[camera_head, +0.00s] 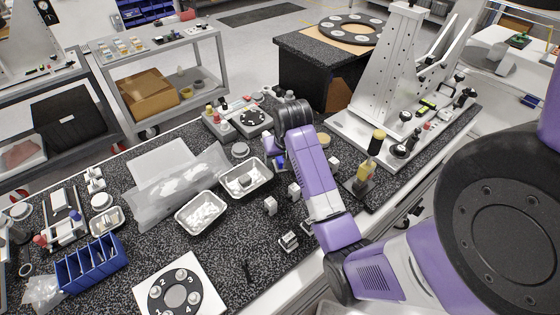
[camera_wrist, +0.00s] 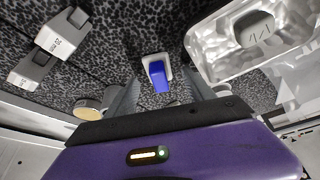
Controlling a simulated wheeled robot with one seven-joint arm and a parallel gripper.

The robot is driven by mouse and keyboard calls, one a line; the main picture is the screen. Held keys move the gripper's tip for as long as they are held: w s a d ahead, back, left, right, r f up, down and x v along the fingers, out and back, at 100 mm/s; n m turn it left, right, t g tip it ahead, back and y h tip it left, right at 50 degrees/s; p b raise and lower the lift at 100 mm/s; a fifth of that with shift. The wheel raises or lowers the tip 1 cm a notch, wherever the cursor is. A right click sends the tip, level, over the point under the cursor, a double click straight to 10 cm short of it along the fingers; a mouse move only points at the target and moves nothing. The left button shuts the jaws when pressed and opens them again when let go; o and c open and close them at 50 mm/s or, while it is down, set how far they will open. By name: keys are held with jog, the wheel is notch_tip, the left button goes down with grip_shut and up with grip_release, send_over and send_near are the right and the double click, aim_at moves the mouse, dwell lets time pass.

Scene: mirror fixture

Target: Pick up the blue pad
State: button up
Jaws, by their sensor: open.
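The blue pad (camera_wrist: 159,78) shows in the wrist view as a small bright blue block. It is against a pale grey-white piece (camera_wrist: 149,61) over the dark speckled worktop. My gripper (camera_wrist: 161,86) is open, with one grey finger to the left of the pad and one to the right. Nothing is held, and I cannot tell how far above the pad the fingertips are.
A metal tray (camera_wrist: 222,67) with a grey block is close on the right in the wrist view. Grey blocks (camera_wrist: 62,32) and a tan disc (camera_wrist: 88,108) are on the left. In the head view, a tall metal fixture (camera_head: 388,65) stands at the back right.

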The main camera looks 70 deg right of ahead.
jog(key=shift+w+d+f, duration=0.15)
jog(key=shift+d+f, duration=0.1)
jog(key=shift+f, duration=0.4)
grip_shut()
jog(key=shift+r, duration=0.1)
